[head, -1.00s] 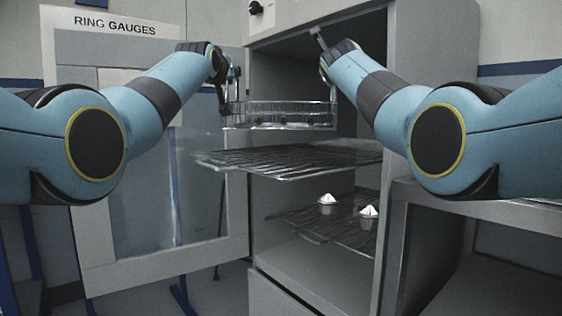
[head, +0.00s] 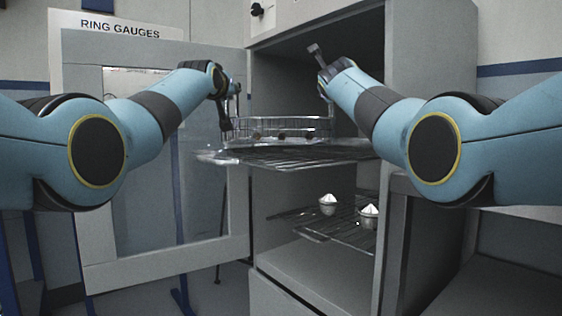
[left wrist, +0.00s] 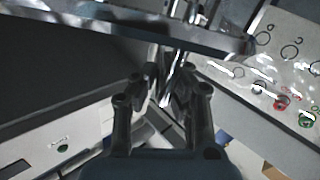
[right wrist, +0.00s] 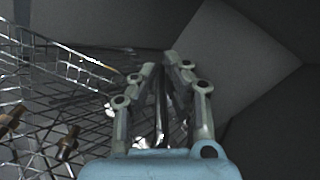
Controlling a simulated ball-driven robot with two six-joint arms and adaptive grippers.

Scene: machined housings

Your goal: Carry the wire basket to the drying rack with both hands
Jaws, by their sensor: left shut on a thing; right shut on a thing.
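The wire basket (head: 290,128) is low and open, with brass-coloured parts (right wrist: 67,146) inside. It is level, right over the upper wire drying rack (head: 300,157) at the cabinet mouth; I cannot tell whether its bottom touches the rack. My left gripper (head: 228,118) is shut on the basket's left side, and its fingers (left wrist: 165,88) close on shiny metal in the left wrist view. My right gripper (right wrist: 168,65) is shut on a thin upright bar of the basket's right side. In the head view my right arm partly hides that grip.
The cabinet's side wall (head: 430,70) stands close beside my right arm. The open windowed door (head: 165,252) is at left, behind my left arm. A lower rack (head: 312,226) holds two white-topped cups (head: 328,204).

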